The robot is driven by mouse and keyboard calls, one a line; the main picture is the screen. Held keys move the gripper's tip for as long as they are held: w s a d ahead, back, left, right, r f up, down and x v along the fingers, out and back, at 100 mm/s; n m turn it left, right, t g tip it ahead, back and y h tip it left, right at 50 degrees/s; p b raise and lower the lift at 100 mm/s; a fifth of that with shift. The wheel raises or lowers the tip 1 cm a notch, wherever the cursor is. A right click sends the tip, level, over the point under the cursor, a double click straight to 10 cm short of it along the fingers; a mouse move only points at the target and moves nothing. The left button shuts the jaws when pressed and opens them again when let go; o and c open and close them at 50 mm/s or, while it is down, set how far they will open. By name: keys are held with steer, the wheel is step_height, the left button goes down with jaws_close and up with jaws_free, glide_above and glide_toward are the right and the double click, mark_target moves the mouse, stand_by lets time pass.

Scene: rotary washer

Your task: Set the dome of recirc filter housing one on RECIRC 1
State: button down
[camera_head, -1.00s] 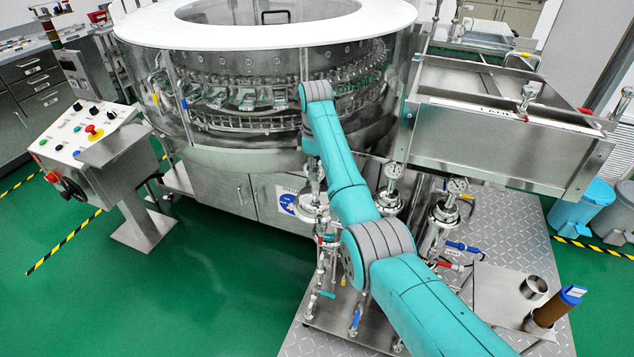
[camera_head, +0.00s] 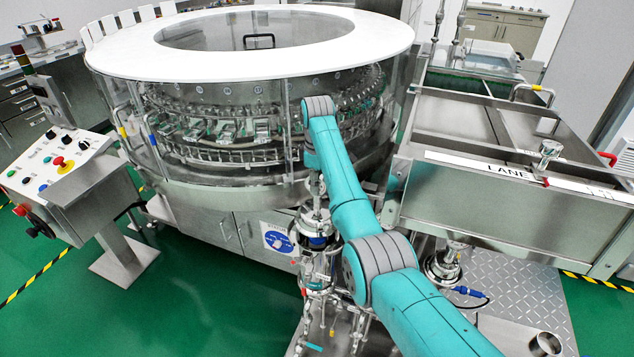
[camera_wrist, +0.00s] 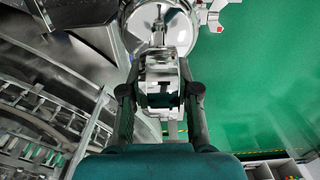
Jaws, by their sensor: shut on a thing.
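My gripper (camera_wrist: 160,88) has its two dark fingers shut on a shiny metal part, which I take to be the dome (camera_wrist: 160,66). A round bright metal disc (camera_wrist: 184,30) shows beyond it in the wrist view; I cannot tell whether it is part of the dome or a housing below. In the head view my arm hangs down in front of the washer, and metal fittings (camera_head: 316,226) show under its end. The fingers are too small to make out there. Another filter housing (camera_head: 443,266) stands to the right, partly behind my arm. No RECIRC 1 label is readable.
The round washer (camera_head: 250,165) with its white top ring stands close behind my arm. A steel lane trough (camera_head: 510,205) is at the right. A control panel (camera_head: 60,165) stands at the left. Pipes and valves (camera_head: 318,290) crowd below my arm. Green floor is open at left.

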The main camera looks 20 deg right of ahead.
mark_target(317, 208)
steer(key=shift+f, duration=3.05)
steer(key=c, duration=0.8)
jaws_free()
steer(key=shift+o, duration=0.2)
steer(key=shift+f, duration=0.25)
step_height(317, 208, up, 12)
steer(key=shift+r, duration=0.15)
steer(key=shift+s+a, duration=0.1)
steer(key=shift+a, duration=0.05)
